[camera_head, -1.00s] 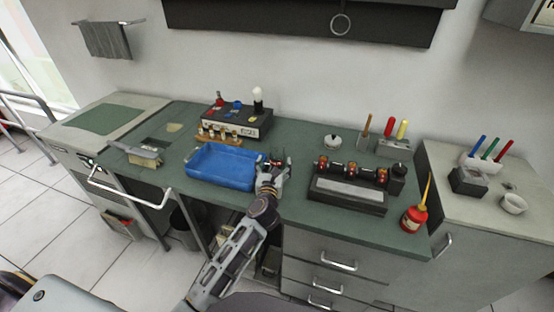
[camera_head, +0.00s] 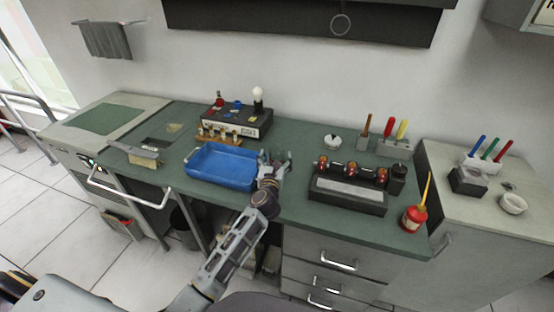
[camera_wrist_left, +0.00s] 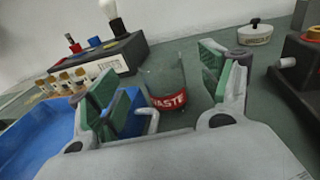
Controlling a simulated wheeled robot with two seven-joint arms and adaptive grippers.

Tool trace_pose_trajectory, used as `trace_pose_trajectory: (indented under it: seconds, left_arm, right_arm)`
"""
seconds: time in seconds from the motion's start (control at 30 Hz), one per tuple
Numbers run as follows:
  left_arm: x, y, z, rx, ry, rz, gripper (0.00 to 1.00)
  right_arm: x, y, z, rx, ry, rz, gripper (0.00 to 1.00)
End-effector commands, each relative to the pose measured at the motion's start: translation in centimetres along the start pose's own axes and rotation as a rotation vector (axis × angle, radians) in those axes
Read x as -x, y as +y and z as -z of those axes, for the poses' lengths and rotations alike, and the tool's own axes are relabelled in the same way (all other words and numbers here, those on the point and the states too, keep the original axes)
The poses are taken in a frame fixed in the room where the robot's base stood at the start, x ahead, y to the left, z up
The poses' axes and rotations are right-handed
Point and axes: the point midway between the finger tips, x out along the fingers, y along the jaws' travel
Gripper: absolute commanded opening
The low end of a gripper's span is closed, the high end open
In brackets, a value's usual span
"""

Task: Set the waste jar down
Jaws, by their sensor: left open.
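The waste jar (camera_wrist_left: 166,88) is a clear glass jar with a red band lettered "WASTE". In the left wrist view it appears upright on the green bench top, between the spread fingers of my left gripper (camera_wrist_left: 160,98), with gaps to both sides. In the head view my left gripper (camera_head: 274,160) is over the bench just right of the blue tray (camera_head: 222,181); the jar is small and hard to make out there. The gripper is open. My right gripper is not in view.
A black device with knobs and a white bulb (camera_head: 238,121) and a rack of small bottles (camera_head: 217,136) stand behind the tray. A black box with a row of amber parts (camera_head: 348,196) is to the right. A lidded white pot (camera_head: 332,142) stands behind. A red oil can (camera_head: 414,219) stands near the front edge.

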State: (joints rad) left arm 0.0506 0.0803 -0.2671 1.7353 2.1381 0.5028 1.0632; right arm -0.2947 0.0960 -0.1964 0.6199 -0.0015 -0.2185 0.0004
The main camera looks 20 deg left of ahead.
Motion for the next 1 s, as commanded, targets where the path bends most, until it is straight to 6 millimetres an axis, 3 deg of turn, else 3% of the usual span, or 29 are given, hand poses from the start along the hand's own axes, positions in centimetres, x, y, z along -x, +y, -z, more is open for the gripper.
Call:
trace_pose_trajectory:
  seconds: [0.4, 1.0]
  left_arm:
    - [-3.3, 0.0, 0.0, -0.001, 0.0, 0.0, 0.79]
    - [-3.6, 0.0, 0.0, 0.0, 0.001, 0.0, 0.79]
  right_arm:
    - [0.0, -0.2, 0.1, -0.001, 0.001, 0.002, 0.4]
    - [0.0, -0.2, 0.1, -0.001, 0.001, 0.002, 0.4]
